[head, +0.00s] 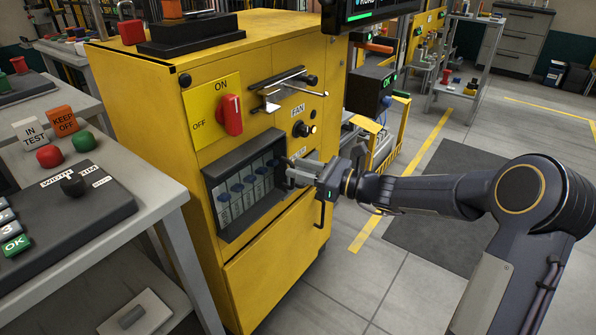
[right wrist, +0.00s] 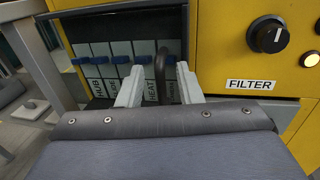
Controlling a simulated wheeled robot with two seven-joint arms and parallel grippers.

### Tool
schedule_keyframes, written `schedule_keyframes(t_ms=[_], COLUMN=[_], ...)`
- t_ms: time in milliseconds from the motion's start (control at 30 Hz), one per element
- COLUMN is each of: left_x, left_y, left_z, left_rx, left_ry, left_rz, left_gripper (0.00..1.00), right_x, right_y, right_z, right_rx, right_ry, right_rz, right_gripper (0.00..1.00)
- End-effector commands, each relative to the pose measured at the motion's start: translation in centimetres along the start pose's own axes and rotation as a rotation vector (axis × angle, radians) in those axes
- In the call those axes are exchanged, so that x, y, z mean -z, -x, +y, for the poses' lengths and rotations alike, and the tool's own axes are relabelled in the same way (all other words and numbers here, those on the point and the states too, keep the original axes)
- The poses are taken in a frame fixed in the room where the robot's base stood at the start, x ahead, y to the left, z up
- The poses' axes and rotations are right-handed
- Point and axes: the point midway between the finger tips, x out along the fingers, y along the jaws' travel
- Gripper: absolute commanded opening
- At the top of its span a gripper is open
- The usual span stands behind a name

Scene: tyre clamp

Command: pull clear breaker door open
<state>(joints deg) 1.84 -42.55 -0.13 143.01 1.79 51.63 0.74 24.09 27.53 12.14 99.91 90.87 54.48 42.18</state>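The yellow cabinet (head: 275,245) has a dark-framed breaker box in its front. A clear door (head: 240,180) seems to cover the row of blue-tipped breakers and looks closed. In the right wrist view, a dark curved handle (right wrist: 160,72) stands at the right side of the box, in front of the breakers (right wrist: 112,60). My right gripper (head: 289,172) is at the right edge of the box. Its two pale fingers are apart, one on each side of the handle, with visible gaps. My left gripper is not in view.
A red rotary switch (head: 232,115) and a metal latch (head: 283,90) sit above the box. A FAN knob (head: 301,129) is just above my right gripper. A grey bench with a control panel (head: 60,225) stands at the left.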

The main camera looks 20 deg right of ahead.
Motion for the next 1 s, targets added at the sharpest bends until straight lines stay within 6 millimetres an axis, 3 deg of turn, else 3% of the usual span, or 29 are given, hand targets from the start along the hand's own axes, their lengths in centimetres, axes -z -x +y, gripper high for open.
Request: schedule_keyframes(t_ms=[367,633,1000], left_x=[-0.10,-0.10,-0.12], left_y=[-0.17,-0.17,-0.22], left_z=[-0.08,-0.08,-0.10], left_rx=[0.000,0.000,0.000], left_ry=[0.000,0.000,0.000], left_rz=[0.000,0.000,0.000], left_gripper=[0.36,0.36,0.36], right_x=[-0.02,-0.01,0.03], right_y=[-1.06,-1.04,-0.94], right_z=[0.01,0.03,0.11], right_rx=[0.000,0.000,0.001], right_ry=[0.001,0.001,0.003], right_rz=[0.001,0.001,0.002], right_gripper=[0.32,0.01,0.00])
